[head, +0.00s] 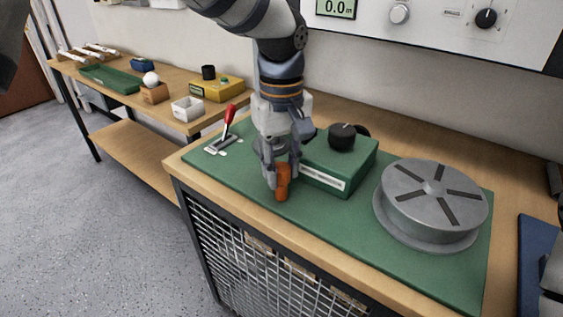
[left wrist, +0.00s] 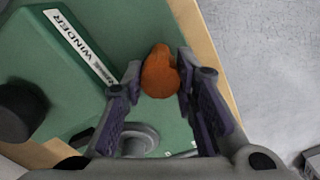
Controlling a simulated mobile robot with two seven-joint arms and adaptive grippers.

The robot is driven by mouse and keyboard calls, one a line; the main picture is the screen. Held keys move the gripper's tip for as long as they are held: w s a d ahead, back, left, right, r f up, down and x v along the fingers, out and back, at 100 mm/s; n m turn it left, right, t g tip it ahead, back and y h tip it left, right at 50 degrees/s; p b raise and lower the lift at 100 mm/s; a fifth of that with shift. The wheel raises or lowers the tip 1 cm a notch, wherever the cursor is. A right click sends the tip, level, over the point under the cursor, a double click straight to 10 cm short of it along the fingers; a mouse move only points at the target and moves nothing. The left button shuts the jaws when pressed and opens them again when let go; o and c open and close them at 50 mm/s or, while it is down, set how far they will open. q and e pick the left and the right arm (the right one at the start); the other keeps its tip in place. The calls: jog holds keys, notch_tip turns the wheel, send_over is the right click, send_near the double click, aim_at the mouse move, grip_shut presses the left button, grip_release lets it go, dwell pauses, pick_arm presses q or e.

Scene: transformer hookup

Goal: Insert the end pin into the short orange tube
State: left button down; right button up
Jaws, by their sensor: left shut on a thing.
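My left gripper (head: 282,178) points down over the front part of the green mat and is shut on a short orange piece. This orange piece (head: 282,188) looks like the short orange tube and stands out below the fingers. In the left wrist view the orange piece (left wrist: 160,72) sits between the fingertips of my left gripper (left wrist: 160,85). Its opening cannot be made out. I cannot pick out the end pin in either view. My right gripper is not clearly shown; only a bit of my arm shows at the right edge of the head view.
The green winder box (head: 340,160) with a black knob stands just right of the gripper. A grey slotted turntable (head: 432,200) is farther right. A red-handled lever (head: 228,122) is to the left. The green mat (head: 400,255) is bare along its front.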

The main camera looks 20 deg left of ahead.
pick_arm(q)
jog(key=c, duration=1.2)
grip_release()
jog(key=shift+r, duration=2.5)
notch_tip(320, 180, up, 12)
